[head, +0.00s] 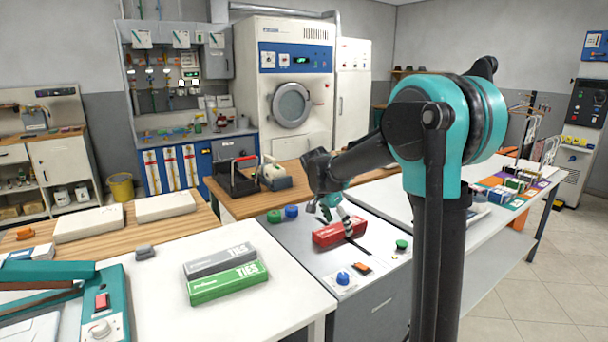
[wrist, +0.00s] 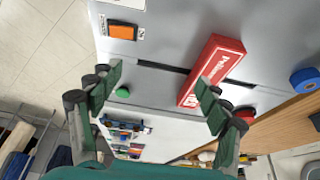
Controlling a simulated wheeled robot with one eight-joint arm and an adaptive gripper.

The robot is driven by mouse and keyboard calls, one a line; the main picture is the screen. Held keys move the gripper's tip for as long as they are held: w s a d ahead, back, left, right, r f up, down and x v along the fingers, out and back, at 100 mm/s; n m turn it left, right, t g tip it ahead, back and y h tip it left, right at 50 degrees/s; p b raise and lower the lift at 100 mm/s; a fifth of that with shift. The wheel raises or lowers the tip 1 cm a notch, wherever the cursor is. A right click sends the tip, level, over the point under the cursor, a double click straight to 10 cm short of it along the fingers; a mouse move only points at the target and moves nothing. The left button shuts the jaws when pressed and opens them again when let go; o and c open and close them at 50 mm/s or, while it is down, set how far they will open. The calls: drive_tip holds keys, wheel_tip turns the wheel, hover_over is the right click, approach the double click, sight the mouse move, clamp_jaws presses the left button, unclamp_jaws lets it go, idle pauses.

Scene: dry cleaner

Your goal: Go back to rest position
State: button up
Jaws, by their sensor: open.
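My gripper (head: 338,215) is at the end of my arm, low over the grey work surface (head: 300,240) in the head view. In the wrist view my gripper (wrist: 160,83) has its two fingers wide apart with nothing between them. A red box (head: 328,236) lies on the grey surface by the fingers. It also shows in the wrist view (wrist: 215,65), where the right fingertip overlaps its lower end. I cannot tell whether the finger touches it.
Green and grey tie boxes (head: 228,282) lie on the white table to the left. Blue (head: 343,278) and green (head: 402,244) knobs and an orange switch (head: 361,267) sit near the gripper. A black crate (head: 234,180) stands behind. Floor at the right is clear.

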drive_tip(key=s+d+f+n+y, duration=0.1)
drive_tip(key=s+d+f+n, duration=0.1)
drive_tip(key=s, duration=0.7)
drive_tip(key=s+d+f+n+t+y, duration=0.1)
drive_tip(key=s+d+f+n, duration=0.2)
drive_tip(key=s, duration=0.7)
drive_tip(key=s+d+f+n+y, duration=0.1)
drive_tip(key=s+d+f+n, duration=0.1)
drive_tip(key=s+f+n, duration=0.4)
drive_tip(key=s+f, duration=0.2)
drive_tip(key=s, duration=0.1)
drive_tip(key=shift+s+d+t+y, duration=0.3)
drive_tip(key=shift+d+t, duration=0.1)
